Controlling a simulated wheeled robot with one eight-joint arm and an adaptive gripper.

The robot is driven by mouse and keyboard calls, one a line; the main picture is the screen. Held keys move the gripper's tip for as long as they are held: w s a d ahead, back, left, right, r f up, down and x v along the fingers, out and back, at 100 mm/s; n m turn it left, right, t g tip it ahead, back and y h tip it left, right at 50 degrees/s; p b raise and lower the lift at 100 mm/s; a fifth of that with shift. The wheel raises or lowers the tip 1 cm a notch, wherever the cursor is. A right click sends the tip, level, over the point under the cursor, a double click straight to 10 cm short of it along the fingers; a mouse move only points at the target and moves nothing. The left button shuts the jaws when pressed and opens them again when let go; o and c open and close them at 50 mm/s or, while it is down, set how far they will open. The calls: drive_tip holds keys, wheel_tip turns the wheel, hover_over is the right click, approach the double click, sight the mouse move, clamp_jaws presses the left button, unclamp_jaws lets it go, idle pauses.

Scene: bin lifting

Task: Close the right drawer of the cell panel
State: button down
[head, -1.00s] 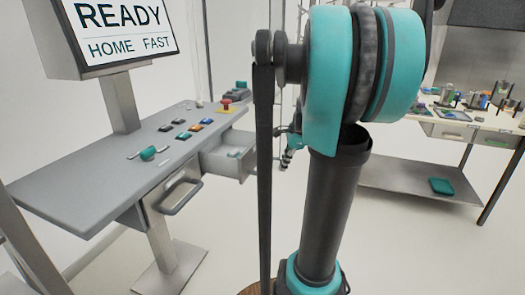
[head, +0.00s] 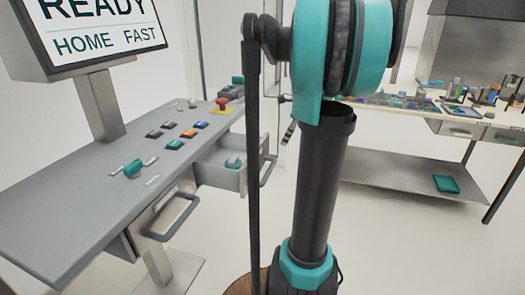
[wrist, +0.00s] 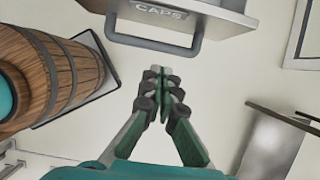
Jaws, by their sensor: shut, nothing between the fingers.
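The cell panel (head: 95,195) is a grey slanted desk at the left of the head view. Its right drawer (head: 216,176) is pulled out, with a small teal item (head: 232,163) inside and a bar handle (head: 268,171) on its front. The left drawer's handle (head: 172,218) shows under the panel; that drawer looks shut. In the wrist view, a drawer front labelled CAPS (wrist: 212,12) with a grey bar handle (wrist: 150,43) lies at the top. My gripper (wrist: 162,72) is shut and empty, its fingertips just below the handle, apparently apart from it. My arm hides the gripper in the head view.
Buttons and a red emergency stop (head: 222,101) sit on the panel top. A screen (head: 95,30) stands on a post above it. At the right is a workbench (head: 400,112) with small items and a lower shelf (head: 400,175). Floor between is clear.

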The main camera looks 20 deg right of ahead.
sight(271, 167)
drive_tip(key=x, duration=1)
drive_tip(key=shift+w+f, duration=0.1)
drive_tip(key=shift+w, duration=0.15)
drive_tip(key=shift+w+a, duration=0.35)
drive_tip(key=shift+a, duration=0.2)
drive_tip(key=shift+w+a, duration=0.35)
drive_tip(key=shift+a, duration=0.15)
drive_tip(key=shift+w+a, duration=0.45)
drive_tip(key=shift+a, duration=0.1)
drive_tip(key=w+a, duration=0.3)
drive_tip(key=a, duration=0.2)
drive_tip(key=w+a, duration=0.4)
drive_tip(key=a, duration=0.1)
drive_tip(key=w+a, duration=0.4)
drive_tip(key=a, duration=0.1)
drive_tip(key=shift+a, duration=0.1)
